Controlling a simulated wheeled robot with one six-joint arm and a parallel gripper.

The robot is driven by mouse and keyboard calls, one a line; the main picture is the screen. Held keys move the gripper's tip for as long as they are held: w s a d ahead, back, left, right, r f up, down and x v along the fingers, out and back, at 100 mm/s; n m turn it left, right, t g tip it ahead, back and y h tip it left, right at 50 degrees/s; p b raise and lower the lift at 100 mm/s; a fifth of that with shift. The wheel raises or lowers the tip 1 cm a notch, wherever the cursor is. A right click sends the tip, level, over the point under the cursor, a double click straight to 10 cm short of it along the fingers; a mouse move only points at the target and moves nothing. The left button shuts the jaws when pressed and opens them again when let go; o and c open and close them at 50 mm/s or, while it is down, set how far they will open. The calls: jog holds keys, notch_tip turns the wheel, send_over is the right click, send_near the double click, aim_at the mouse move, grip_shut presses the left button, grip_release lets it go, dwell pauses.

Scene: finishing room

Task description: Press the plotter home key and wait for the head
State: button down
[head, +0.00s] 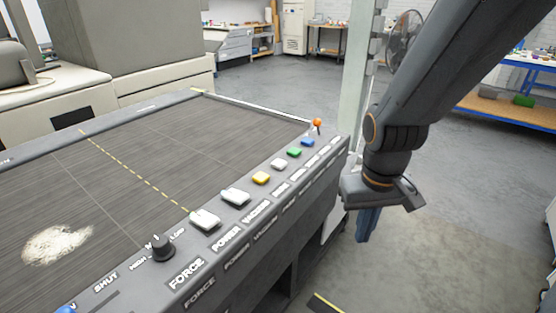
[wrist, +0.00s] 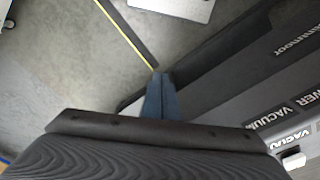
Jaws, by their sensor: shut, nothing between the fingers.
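The plotter (head: 130,150) has a dark ribbed bed and a front panel with a row of keys. Past two white rocker switches by the POWER (head: 205,219) and VACUUM (head: 235,196) labels come a yellow key (head: 261,178), a white key (head: 279,164), a green key (head: 294,152) and a blue key (head: 307,142). Their labels are too small to read, so I cannot tell which is home. My gripper (head: 367,226) is shut and empty, pointing down beyond the panel's right end, apart from the keys. Its blue fingers (wrist: 160,88) are together in the wrist view.
An orange-topped knob (head: 317,123) stands at the panel's far corner. A black dial (head: 162,247) is near the FORCE label. A pale post (head: 358,90) rises behind my arm. Open grey floor (head: 300,75) lies beyond, and a blue-framed bench (head: 500,108) stands at right.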

jog(key=w+a+r+n+t+p, duration=0.35)
jog(key=w+r+n+p, duration=0.45)
jog(key=w, duration=0.5)
jog(key=w+a+r+n+t+y+p, duration=0.1)
jog(key=w+a+r+n+y+p, duration=0.1)
jog(key=a, duration=0.4)
jog(key=w+a+r+n+t+y+p, duration=0.2)
jog(key=w+a+r+n+y+p, duration=0.1)
jog(key=w+a+r+n+p, duration=0.1)
jog(key=a+r+n+p, duration=0.1)
jog(key=a+r+p, duration=0.1)
jog(key=a+r, duration=0.1)
jog(key=shift+w+r, duration=0.2)
jog(key=shift+w, duration=0.2)
jog(key=shift+f, duration=0.2)
jog(key=b, duration=0.7)
send_over(282, 164)
notch_tip(282, 164, down, 6)
jog(key=shift+r, duration=0.1)
jog(key=shift+f+b, duration=1.05)
jog(key=shift+f, duration=0.25)
jog(key=shift+f, duration=0.15)
